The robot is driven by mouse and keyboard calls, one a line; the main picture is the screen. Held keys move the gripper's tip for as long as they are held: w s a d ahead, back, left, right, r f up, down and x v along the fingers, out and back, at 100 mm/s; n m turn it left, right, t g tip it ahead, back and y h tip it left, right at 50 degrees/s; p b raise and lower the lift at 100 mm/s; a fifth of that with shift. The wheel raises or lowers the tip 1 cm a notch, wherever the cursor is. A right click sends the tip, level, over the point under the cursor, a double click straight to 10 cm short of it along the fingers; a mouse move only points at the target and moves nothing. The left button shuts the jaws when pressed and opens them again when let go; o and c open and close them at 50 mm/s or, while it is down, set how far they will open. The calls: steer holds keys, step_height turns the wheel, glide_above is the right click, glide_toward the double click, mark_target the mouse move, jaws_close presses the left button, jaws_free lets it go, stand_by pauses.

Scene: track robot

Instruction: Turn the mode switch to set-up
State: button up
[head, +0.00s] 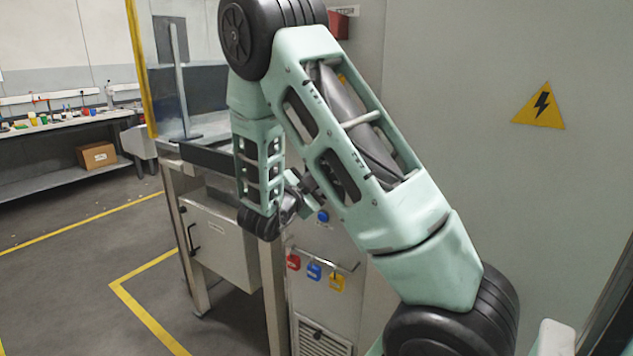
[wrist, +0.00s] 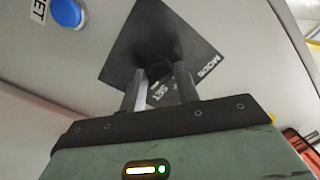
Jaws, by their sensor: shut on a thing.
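The mode switch is a dark knob (wrist: 159,72) on a black square plate (wrist: 140,38) with white lettering, seen in the wrist view. The plate reads "MODE" at its right corner and "SET" between my fingers. My gripper (wrist: 160,88) is shut on the knob, one finger on each side of it. The knob is partly hidden by the fingers, and I cannot tell which position it points to. In the head view my gripper (head: 300,184) is at the grey cabinet front, and my arm hides the switch.
A blue button (head: 323,216) sits close by on the panel; it also shows in the wrist view (wrist: 67,12). Red (head: 293,262), blue (head: 314,271) and yellow (head: 337,283) padlocks hang from a rail below. A workbench (head: 70,122) stands far left. Floor at left is clear.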

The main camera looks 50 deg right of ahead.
steer(key=n+p, duration=0.4)
steer(key=shift+s+r+n, duration=0.1)
steer(key=shift+r+n, duration=0.05)
steer(key=shift+n, duration=0.15)
steer(key=shift+n+g+y+p, duration=0.3)
steer(key=shift+n+p, duration=1.6)
steer(key=shift+n, duration=0.2)
steer(key=shift+f, duration=0.2)
steer(key=o, duration=0.9)
steer(key=shift+r, duration=0.1)
steer(key=a+b, duration=0.1)
steer(key=a, duration=0.4)
steer(key=s+a, duration=0.1)
steer(key=a, duration=0.5)
steer(key=s+a+r+b, duration=0.1)
steer(key=a, duration=0.5)
steer(key=shift+s+a+b, duration=0.1)
steer(key=shift+a+b, duration=0.05)
steer(key=shift+b, duration=0.15)
